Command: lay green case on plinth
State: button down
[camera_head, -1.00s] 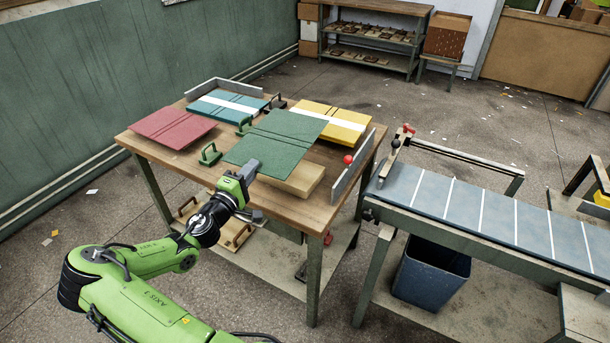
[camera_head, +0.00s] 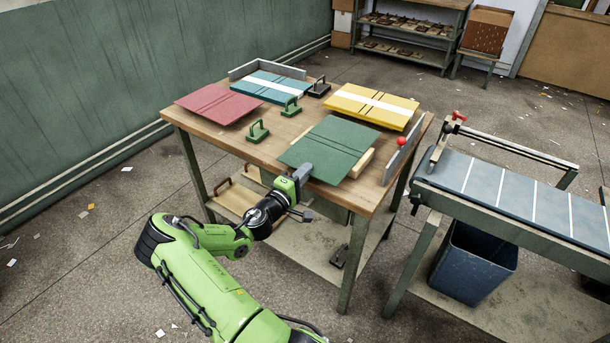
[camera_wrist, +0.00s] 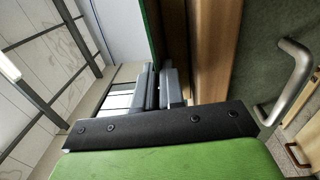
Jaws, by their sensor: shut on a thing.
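The green case (camera_head: 330,148) is an open, flat cover with a crease line. It lies about level over the pale wooden plinth (camera_head: 361,163) near the table's front right. It hides most of the plinth; only a strip shows past its right side. I cannot tell whether the case touches the plinth. My gripper (camera_head: 304,173) is shut on the near edge of the case. In the wrist view, the fingers (camera_wrist: 160,86) meet at the thin green edge of the case (camera_wrist: 152,32), beside wooden edges.
A red case (camera_head: 218,103), a teal case (camera_head: 270,86) and a yellow case (camera_head: 372,105) lie behind. Green-handled tools (camera_head: 258,131) stand left of the green case. A grey fence with a red knob (camera_head: 401,141) is close on the right. A conveyor (camera_head: 520,200) is further right.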

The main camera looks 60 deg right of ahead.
jog(key=c, duration=1.6)
grip_release()
jog(key=shift+f, duration=0.1)
jog(key=shift+c, duration=0.2)
jog(key=o, duration=0.4)
